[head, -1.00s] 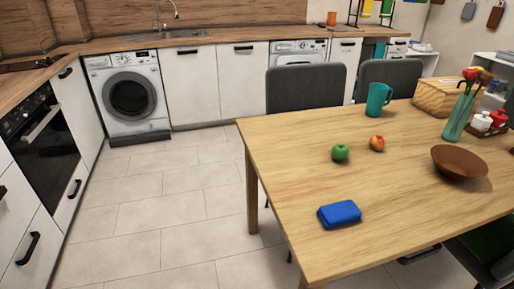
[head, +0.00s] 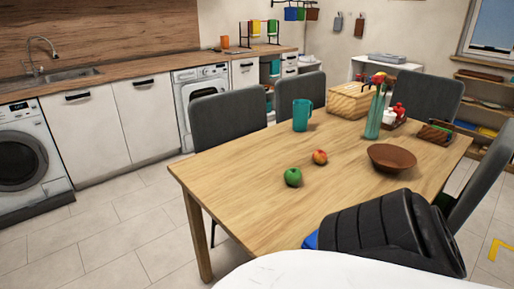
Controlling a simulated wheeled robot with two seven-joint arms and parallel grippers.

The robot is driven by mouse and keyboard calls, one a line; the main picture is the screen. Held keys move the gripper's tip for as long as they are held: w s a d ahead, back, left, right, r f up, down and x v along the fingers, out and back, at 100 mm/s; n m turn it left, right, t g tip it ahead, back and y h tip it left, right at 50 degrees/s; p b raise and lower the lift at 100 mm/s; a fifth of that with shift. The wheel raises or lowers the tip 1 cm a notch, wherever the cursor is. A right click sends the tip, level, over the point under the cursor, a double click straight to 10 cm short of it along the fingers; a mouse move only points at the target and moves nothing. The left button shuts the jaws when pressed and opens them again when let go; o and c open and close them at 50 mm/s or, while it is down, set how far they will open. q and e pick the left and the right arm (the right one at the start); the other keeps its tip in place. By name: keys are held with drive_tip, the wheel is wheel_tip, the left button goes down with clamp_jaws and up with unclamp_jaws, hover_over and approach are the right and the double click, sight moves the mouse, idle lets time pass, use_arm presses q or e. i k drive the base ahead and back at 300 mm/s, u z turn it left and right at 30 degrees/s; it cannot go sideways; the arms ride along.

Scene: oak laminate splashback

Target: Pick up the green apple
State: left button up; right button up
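The green apple (head: 293,177) sits on the wooden dining table (head: 235,190), left of the middle of its top. A red-yellow fruit (head: 320,157) lies just behind it to the right, apart from it. Nothing touches the green apple and it is in full view. A black and white part of my own body fills the lower right and covers the table's near edge. I see no fingers of either gripper.
A blue object (head: 311,241) is mostly hidden behind my black part. A teal mug (head: 302,115), a brown bowl (head: 392,158), a wooden box (head: 351,101) and a vase (head: 374,116) stand on the table. Grey chairs (head: 229,118) surround it. Floor is free at left.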

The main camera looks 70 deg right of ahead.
sight(292, 176)
drive_tip(key=i, duration=1.7)
drive_tip(key=z, duration=2)
